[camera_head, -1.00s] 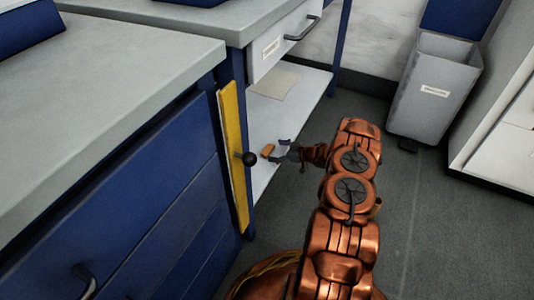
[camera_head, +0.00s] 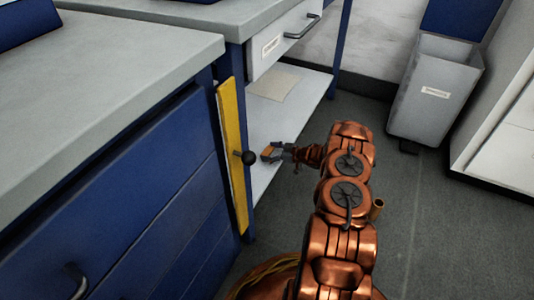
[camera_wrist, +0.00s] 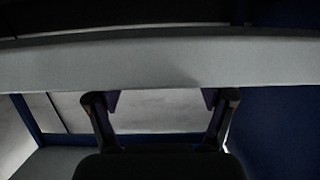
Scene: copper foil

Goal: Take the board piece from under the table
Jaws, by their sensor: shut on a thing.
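The board piece (camera_head: 267,151) appears as a small orange-brown block on the pale lower shelf (camera_head: 262,125) under the table, in the head view. My gripper (camera_head: 270,151) is at the block, low over the shelf's front edge, with its jaws around it and shut on it. The jaws hide part of the block. In the wrist view my gripper's two fingers (camera_wrist: 160,100) stand apart. A wide pale grey band crosses just beyond them, and I cannot make out the block there.
A flat tan sheet (camera_head: 275,87) lies farther back on the shelf. Blue drawers (camera_head: 130,200) fill the left. A grey bin (camera_head: 435,95) stands at the right; the floor between is clear.

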